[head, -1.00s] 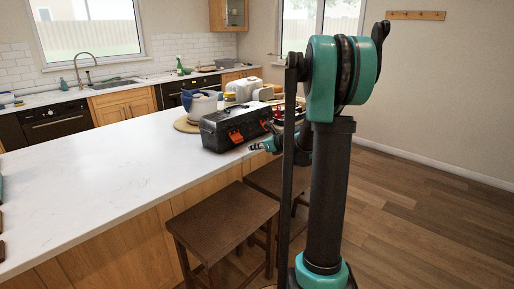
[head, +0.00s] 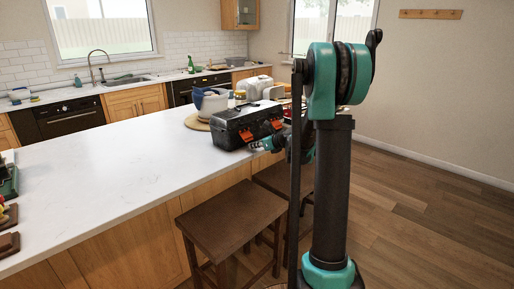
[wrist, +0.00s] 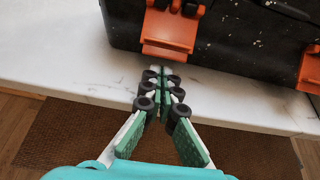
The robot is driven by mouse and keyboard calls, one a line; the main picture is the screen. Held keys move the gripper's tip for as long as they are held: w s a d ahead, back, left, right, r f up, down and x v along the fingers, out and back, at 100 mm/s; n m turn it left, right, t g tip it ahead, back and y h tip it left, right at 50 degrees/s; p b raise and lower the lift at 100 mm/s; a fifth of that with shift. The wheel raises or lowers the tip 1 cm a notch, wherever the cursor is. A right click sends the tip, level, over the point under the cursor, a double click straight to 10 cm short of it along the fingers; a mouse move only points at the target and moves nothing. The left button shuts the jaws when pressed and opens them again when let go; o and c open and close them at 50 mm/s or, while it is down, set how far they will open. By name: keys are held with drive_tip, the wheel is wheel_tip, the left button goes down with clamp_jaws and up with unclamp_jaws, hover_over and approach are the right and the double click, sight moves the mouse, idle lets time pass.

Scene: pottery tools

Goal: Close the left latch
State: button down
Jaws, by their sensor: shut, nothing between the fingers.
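A black toolbox (head: 226,134) stands on the white counter, with two orange latches on its front. The left latch (head: 246,135) also shows in the wrist view (wrist: 168,32), where its flap appears to stick out from the box front. The right latch (head: 277,125) is partly cut off at the wrist view's right edge (wrist: 311,70). My gripper (wrist: 164,74) is shut and empty, its tips just below and in front of the left latch's lower edge. I cannot tell whether they touch it. In the head view my gripper (head: 257,147) is small beside the box front.
The white counter (head: 110,185) is mostly clear to the left of the box. A pot (head: 208,103) on a round mat stands behind the box. A brown stool (head: 233,220) stands below the counter's front edge. Dark wooden items (head: 9,243) lie at the counter's far left.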

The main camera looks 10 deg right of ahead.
sight(250, 140)
drive_tip(key=shift+w+a+r, duration=0.1)
drive_tip(key=shift+w+a, duration=0.65)
drive_tip(key=shift+w, duration=0.3)
drive_tip(key=shift+r, duration=0.8)
drive_tip(key=shift+s+d+r, duration=0.4)
drive_tip(key=shift+s+r, duration=0.15)
drive_tip(key=shift+r, duration=0.1)
drive_tip(key=shift+s+d+r, duration=0.4)
drive_tip(key=shift+s+r, duration=0.15)
drive_tip(key=shift+r, duration=0.1)
drive_tip(key=r, duration=0.1)
drive_tip(key=w+r, duration=0.1)
drive_tip(key=r, duration=0.1)
drive_tip(key=a+r, duration=0.1)
drive_tip(key=r, duration=0.1)
drive_tip(key=shift+w+r, duration=0.2)
drive_tip(key=shift+r, duration=0.05)
drive_tip(key=shift+w+a, duration=0.7)
drive_tip(key=shift+w, duration=0.1)
